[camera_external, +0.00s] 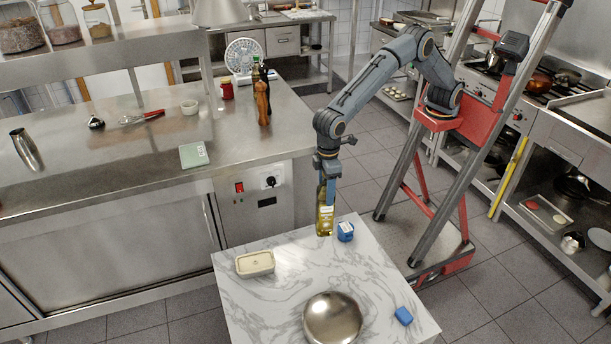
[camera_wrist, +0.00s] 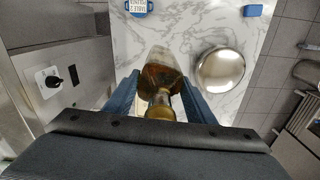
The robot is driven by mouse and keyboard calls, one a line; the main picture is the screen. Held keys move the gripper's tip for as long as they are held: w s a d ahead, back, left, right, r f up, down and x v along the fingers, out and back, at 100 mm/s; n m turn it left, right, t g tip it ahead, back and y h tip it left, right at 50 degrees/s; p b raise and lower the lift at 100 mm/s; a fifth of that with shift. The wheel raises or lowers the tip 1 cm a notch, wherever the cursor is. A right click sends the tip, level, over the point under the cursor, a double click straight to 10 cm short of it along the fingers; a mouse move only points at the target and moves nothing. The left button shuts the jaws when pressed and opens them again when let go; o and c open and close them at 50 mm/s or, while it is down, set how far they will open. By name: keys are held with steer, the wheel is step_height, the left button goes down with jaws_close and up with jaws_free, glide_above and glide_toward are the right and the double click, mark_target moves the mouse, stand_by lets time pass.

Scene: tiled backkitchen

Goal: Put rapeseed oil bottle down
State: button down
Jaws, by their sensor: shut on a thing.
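The rapeseed oil bottle (camera_external: 325,221) is a clear bottle of yellow oil with a pale label. It hangs roughly upright below my gripper (camera_external: 328,182), which is shut on its upper part.
On the marble table are a cream lidded container (camera_external: 255,263), a round metal bowl (camera_external: 332,318) and a blue block (camera_external: 403,316). The middle of the tabletop is bare.

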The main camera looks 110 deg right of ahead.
steer(key=s+a+f+n+b, duration=0.1)
steer(key=s+a+f+n, duration=0.1)
steer(key=s+a+f, duration=0.35)
steer(key=s+a+f+n, duration=0.1)
steer(key=s+a+f, duration=0.1)
steer(key=a, duration=0.7)
step_height(320, 180, down, 10)
steer(key=p, duration=0.2)
steer(key=shift+s+r, duration=0.2)
steer(key=shift+f, duration=0.15)
steer(key=c, duration=0.8)
jaws_free()
steer(key=shift+s+d, duration=0.1)
step_height(320, 180, up, 12)
steer(key=b, duration=0.3)
